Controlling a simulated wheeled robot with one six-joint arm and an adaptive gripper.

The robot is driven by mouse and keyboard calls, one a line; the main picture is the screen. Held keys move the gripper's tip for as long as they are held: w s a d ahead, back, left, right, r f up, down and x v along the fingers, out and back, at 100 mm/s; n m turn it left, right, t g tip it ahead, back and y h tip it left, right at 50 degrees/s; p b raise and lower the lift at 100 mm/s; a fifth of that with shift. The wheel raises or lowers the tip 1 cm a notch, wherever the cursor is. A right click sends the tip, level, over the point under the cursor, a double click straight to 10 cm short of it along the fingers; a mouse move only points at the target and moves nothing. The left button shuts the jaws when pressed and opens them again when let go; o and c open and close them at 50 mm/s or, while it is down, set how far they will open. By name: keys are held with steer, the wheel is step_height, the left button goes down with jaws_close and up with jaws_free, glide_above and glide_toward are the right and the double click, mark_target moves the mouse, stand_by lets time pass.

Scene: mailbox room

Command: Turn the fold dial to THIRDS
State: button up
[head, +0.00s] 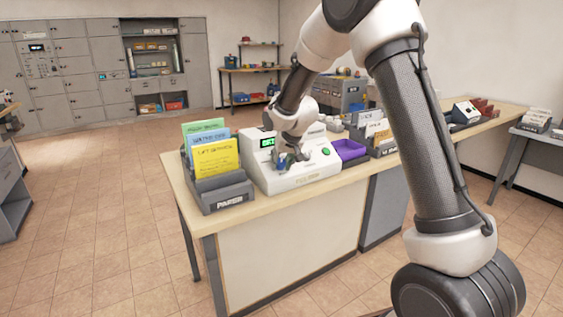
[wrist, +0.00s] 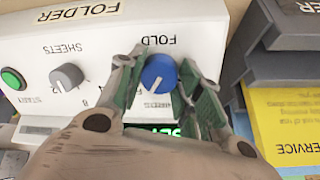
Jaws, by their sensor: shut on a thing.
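The white folder machine (head: 300,180) stands on the counter. Its blue fold dial (wrist: 158,72) shows in the wrist view below the upside-down word FOLD. The dial's white pointer line points down and slightly left in that view, towards an upside-down label (wrist: 157,105) that seems to read THIRDS, partly hidden. My gripper (wrist: 160,80) is shut on the dial, one green-padded finger on each side. In the head view my gripper (head: 288,158) reaches down to the machine's front and largely hides the dial. The green display (head: 267,142) is lit; my gripper partly covers it in the wrist view.
A grey PAPER tray (head: 225,197) with coloured sheets stands close left of the machine. A purple tray (head: 350,150) is close on its right. The SHEETS knob (wrist: 67,76) and green button (wrist: 13,78) share the panel. The floor before the counter is open.

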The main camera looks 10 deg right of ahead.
steer(key=n, duration=0.5)
steer(key=shift+n, duration=0.4)
stand_by(0.4)
steer(key=o, duration=1.1)
steer(key=shift+s, duration=0.1)
steer(key=shift+c, duration=0.2)
steer(key=v, duration=1.2)
steer(key=shift+s+f, duration=0.2)
